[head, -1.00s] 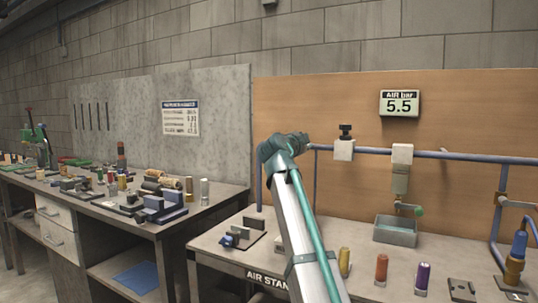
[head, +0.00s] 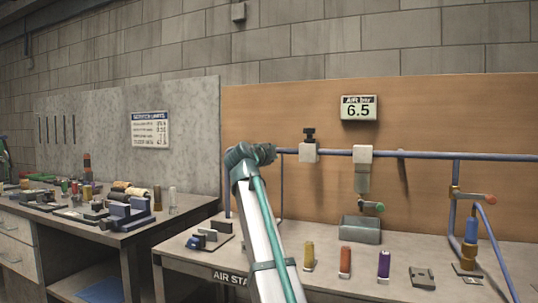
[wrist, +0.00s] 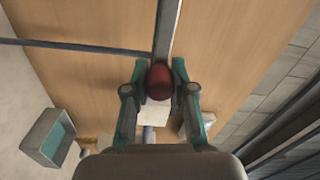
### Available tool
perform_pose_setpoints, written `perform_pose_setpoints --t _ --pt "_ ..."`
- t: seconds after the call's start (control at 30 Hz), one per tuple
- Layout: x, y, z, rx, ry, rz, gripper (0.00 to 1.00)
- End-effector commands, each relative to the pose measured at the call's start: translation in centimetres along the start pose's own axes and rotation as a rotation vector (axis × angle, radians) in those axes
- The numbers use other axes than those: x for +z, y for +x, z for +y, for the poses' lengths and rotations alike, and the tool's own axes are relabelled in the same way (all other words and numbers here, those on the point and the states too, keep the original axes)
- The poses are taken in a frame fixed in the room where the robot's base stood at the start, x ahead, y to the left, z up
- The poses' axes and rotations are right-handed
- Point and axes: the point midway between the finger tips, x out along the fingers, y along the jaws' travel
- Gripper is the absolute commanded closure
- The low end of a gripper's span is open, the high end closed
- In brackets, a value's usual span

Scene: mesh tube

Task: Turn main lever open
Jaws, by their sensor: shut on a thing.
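In the wrist view my gripper (wrist: 160,82) is shut on a dark red knob (wrist: 161,80), with a teal finger on each side. A grey bar (wrist: 167,25) runs from behind the knob to the top edge; it looks like the lever's arm, though the joint is hidden. In the head view my arm stands in front of the left part of the air stand, and the fingers and held knob cannot be made out. The air display (head: 359,107) on the wooden board reads 6.5.
A blue-grey pipe (head: 430,155) crosses the board. A grey bin (head: 360,229) stands on the bench, also in the wrist view (wrist: 47,138). Yellow, red and purple cylinders (head: 345,261) stand in front. A small red-knobbed valve (head: 490,199) is at right.

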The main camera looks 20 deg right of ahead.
Motion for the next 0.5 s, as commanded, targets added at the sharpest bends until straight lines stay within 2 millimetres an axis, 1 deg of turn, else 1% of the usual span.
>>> perform_pose_setpoints --t 0.07,0.1,0.17,0.2,0.23,0.5 --pt "0.01 -0.10 0.22 0.004 0.003 0.000 1.00" --pt "0.01 -0.11 0.23 0.004 0.003 0.000 0.69" --pt "0.01 -0.11 0.22 0.004 0.002 -0.001 0.59" --pt "0.01 -0.10 0.21 0.003 0.002 0.000 0.52" --pt "0.01 -0.10 0.20 0.003 0.002 0.000 0.49" --pt "0.01 -0.07 0.12 0.002 0.000 0.000 0.49"
